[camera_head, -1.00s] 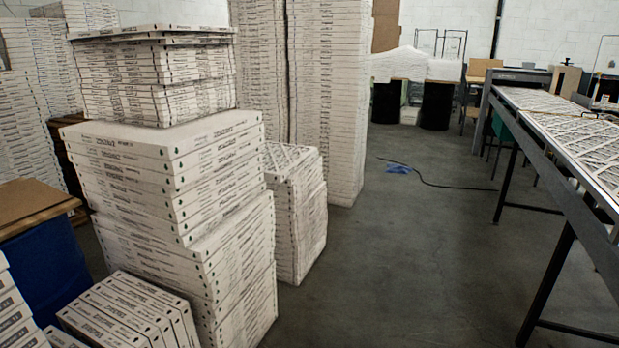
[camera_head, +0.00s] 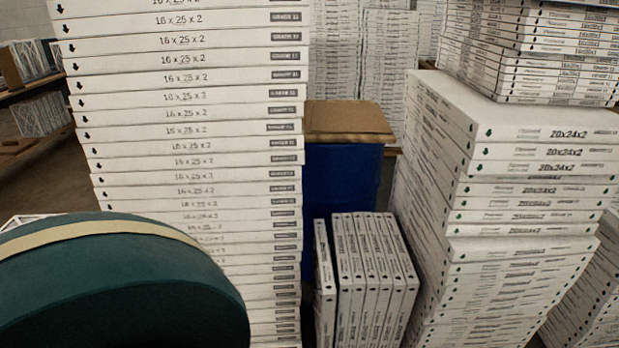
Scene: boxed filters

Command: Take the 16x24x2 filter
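No label that I can read says 16x24x2. A tall stack of white boxed filters (camera_head: 190,130) on the left is marked 16 x 25 x 2. A stack on the right (camera_head: 535,190) is marked 20x24x2. Thin boxes (camera_head: 550,60) lie on top of it, and their labels are too small to read. A row of boxes stands on edge (camera_head: 370,265) between the two stacks, with labels I cannot read. Neither of my grippers is in view.
A dark green rounded object with a tan band (camera_head: 110,290) fills the lower left. A blue container with a brown top (camera_head: 345,170) stands behind the upright boxes. More white stacks (camera_head: 365,55) rise behind it. Shelves (camera_head: 35,100) show at far left. Little floor is visible.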

